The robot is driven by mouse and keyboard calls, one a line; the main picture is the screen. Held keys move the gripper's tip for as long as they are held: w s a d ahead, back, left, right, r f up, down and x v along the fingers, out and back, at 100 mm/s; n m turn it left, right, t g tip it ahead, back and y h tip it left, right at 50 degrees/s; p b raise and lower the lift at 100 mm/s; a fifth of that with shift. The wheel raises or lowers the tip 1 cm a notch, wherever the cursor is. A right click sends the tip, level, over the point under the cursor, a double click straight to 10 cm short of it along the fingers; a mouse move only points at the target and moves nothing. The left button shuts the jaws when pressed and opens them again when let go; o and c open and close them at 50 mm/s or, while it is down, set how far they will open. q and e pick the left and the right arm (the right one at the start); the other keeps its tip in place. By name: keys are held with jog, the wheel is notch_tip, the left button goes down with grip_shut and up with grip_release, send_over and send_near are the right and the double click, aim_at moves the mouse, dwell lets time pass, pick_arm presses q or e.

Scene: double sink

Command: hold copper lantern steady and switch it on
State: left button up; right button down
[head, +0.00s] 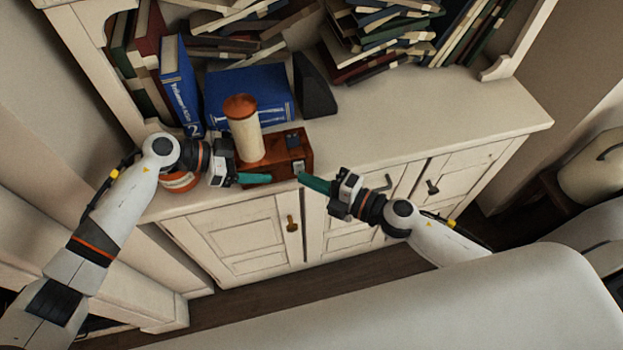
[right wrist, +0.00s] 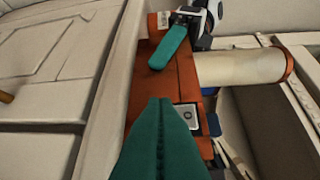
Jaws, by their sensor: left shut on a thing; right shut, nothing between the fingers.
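The copper lantern (head: 282,155) stands upright on the cabinet top, with a reddish-brown box base and a cream cylinder (head: 243,135) capped in copper. In the right wrist view its base (right wrist: 173,80) shows a pale switch plate (right wrist: 187,114) with a dark round mark. My left gripper (head: 255,178) is shut on the base's left part, one teal finger along its front. My right gripper (head: 303,177) is shut and empty, its tips at the base's front right corner, close to the switch plate (head: 298,167). In the right wrist view its fingers (right wrist: 160,103) appear beside the plate; contact is unclear.
Blue books (head: 252,94) and a dark wedge-shaped object (head: 313,87) stand behind the lantern. An orange container (head: 181,181) is partly hidden by my left gripper. Piled books (head: 380,35) fill the back. The cabinet top (head: 440,110) is clear to the right.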

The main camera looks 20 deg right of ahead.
jog(key=shift+w+f, duration=0.15)
jog(key=shift+w, duration=0.15)
jog(key=s+d+f, duration=0.1)
jog(key=s+d, duration=0.6)
jog(key=s, duration=0.4)
jog(key=shift+f, duration=0.2)
pick_arm(q)
jog(key=o, duration=0.8)
jog(key=shift+o, duration=0.2)
